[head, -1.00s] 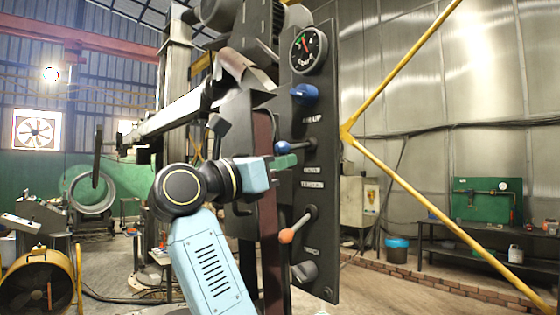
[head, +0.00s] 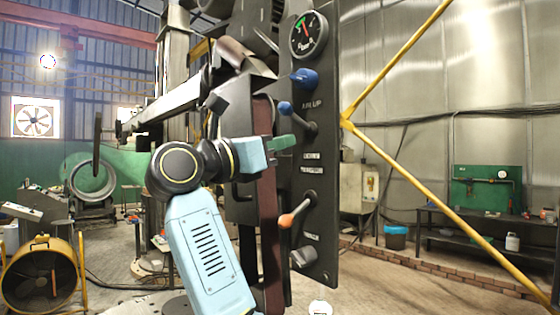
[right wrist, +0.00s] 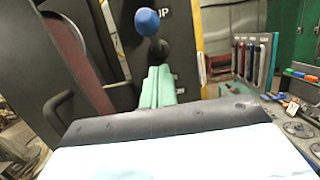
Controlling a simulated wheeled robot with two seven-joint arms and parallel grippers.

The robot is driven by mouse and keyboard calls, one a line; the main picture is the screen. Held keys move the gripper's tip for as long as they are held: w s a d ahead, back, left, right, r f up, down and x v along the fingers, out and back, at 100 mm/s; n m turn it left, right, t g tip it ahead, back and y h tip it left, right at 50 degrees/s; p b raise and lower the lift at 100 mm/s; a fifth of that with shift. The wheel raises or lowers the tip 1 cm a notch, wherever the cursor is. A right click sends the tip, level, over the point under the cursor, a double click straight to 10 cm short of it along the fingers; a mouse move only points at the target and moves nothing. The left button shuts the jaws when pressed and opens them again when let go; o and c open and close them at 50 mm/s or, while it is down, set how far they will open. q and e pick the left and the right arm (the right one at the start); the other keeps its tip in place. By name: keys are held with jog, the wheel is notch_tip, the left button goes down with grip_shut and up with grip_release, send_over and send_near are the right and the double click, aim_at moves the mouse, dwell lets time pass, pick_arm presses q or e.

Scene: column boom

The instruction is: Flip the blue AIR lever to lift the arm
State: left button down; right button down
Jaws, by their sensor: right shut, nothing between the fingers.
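The lever with the blue ball (head: 285,108) is on the dark control panel (head: 320,190), just below the "AIR UP" lettering. It slants up and left from its pivot (head: 310,127). In the right wrist view the blue ball (right wrist: 147,21) stands above the dark pivot (right wrist: 158,50). My right gripper (head: 286,142), with green fingers, is shut and empty just below the lever. Its fingers (right wrist: 157,85) point at the panel; I cannot tell if they touch the lever. My left gripper is not in view.
A gauge (head: 309,35) and a blue knob (head: 305,78) are above the lever. An orange-tipped lever (head: 286,220) and a grey knob (head: 303,257) are below. A yellow brace (head: 400,170) stands right of the panel.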

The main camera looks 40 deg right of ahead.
jog(key=a+f+b, duration=0.1)
jog(key=a+f, duration=0.1)
jog(key=shift+s+a+f+b, duration=0.1)
jog(key=shift+a+f+b, duration=0.2)
jog(key=shift+a+f, duration=0.1)
dwell(0.3)
jog(key=a+p, duration=0.1)
jog(key=a, duration=0.6)
jog(key=shift+s, duration=0.3)
dwell(0.4)
